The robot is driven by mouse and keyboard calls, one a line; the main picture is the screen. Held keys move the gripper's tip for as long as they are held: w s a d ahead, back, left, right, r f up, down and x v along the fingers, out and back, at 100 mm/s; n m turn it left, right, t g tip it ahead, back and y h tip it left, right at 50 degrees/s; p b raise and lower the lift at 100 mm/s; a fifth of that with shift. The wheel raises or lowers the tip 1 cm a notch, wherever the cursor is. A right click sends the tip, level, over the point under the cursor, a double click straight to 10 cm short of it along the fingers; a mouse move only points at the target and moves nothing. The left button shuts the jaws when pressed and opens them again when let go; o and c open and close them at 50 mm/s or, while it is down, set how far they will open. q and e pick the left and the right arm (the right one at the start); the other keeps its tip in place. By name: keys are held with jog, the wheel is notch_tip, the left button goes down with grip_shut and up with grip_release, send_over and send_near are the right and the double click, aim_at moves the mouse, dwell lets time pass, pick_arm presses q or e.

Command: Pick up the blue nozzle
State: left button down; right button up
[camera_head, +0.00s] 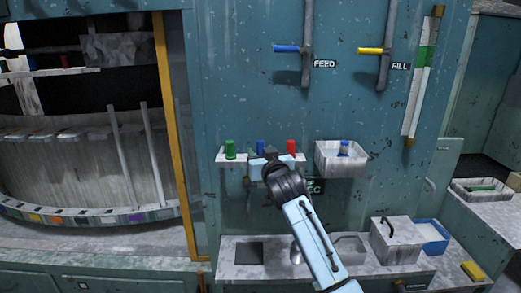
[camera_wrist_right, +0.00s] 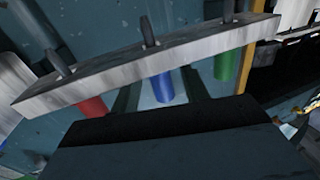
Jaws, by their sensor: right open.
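The blue nozzle (camera_head: 261,147) stands on a small pale wall shelf (camera_head: 222,158), between a green nozzle (camera_head: 230,149) and a red nozzle (camera_head: 291,147). My right gripper (camera_head: 270,158) is in front of the shelf and hides the lower part of the blue nozzle. In the right wrist view, which is upside down, the blue nozzle (camera_wrist_right: 163,88) lies between my two dark open fingers, with a gap on each side. The red nozzle (camera_wrist_right: 92,108) and the green nozzle (camera_wrist_right: 228,62) are outside the fingers. My left gripper is not in view.
A pale wall bin (camera_head: 335,165) holding another blue-topped piece (camera_head: 343,148) is right of the shelf. Blue and yellow valve handles (camera_head: 370,51) are above. Below, a counter bears a lidded grey box (camera_head: 395,243) and a blue tray (camera_head: 430,235).

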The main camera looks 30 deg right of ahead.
jog(key=shift+w+d, duration=0.15)
jog(key=shift+w, duration=0.4)
jog(key=shift+c, duration=0.3)
